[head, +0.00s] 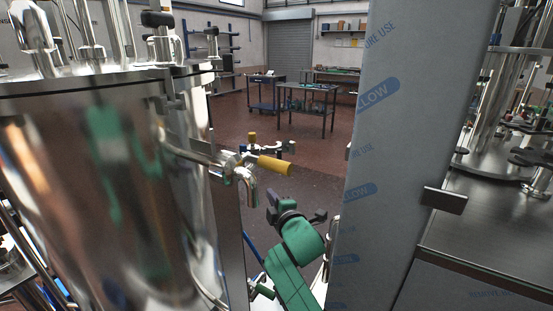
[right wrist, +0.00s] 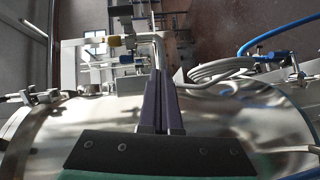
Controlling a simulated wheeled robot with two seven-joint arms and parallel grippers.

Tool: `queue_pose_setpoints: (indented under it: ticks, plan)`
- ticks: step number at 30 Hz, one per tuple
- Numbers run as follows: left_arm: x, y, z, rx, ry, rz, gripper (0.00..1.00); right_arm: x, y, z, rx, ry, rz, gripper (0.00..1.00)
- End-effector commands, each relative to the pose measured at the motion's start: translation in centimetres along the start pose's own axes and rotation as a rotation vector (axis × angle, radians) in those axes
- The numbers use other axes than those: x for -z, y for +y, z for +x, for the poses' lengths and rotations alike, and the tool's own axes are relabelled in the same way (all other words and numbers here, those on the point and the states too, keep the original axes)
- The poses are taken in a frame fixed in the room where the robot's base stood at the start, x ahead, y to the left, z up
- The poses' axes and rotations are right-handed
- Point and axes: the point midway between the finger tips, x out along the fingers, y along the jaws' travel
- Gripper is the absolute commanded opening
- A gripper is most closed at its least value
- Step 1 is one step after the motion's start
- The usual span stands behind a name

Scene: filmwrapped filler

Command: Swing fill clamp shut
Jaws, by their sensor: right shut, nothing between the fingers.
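A chrome tap with a yellow handle (head: 273,165) and a bent spout (head: 250,187) sticks out from the side of the shiny steel tank (head: 95,200). In the right wrist view, a bent steel pipe (right wrist: 158,48) and a yellow piece (right wrist: 115,41) lie just beyond my fingertips. My right gripper (head: 271,200), on its green arm, is just below and right of the tap. Its dark fingers (right wrist: 158,72) are together and empty; contact with the pipe cannot be told. I cannot tell which fitting is the fill clamp. My left gripper is out of view.
A grey film-wrapped panel (head: 375,150) stands close right of my right arm. A steel machine table (head: 490,220) is at far right. Black-knobbed fittings (head: 160,22) top the tank. Behind, carts (head: 307,100) stand on open red floor (head: 228,125).

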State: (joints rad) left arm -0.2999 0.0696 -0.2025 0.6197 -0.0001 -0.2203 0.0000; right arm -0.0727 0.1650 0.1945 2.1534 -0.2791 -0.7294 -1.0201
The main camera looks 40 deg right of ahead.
Motion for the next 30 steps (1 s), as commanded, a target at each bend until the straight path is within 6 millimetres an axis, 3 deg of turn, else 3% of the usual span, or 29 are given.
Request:
queue_pose_setpoints:
  ticks: [1, 4, 8, 20, 24, 30]
  plan:
    - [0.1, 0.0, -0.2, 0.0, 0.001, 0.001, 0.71, -0.3, 2.5, 0.1, -0.066, -0.006, -0.058, 0.0]
    - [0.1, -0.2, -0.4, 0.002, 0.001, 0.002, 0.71, -0.7, 4.8, 0.4, -0.133, -0.016, -0.132, 0.0]
    - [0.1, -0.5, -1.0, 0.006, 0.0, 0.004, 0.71, -0.7, 5.2, 1.8, -0.136, -0.017, -0.136, 0.0]
    - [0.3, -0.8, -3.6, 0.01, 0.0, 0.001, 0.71, -0.7, 6.4, 10.3, -0.132, -0.016, -0.131, 0.0]
    - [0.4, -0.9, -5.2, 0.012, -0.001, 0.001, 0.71, -3.3, 6.9, 10.6, -0.131, -0.017, -0.136, 0.0]
    - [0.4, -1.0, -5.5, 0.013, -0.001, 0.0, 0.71, -4.6, 6.6, 10.9, -0.13, -0.015, -0.134, 0.0]
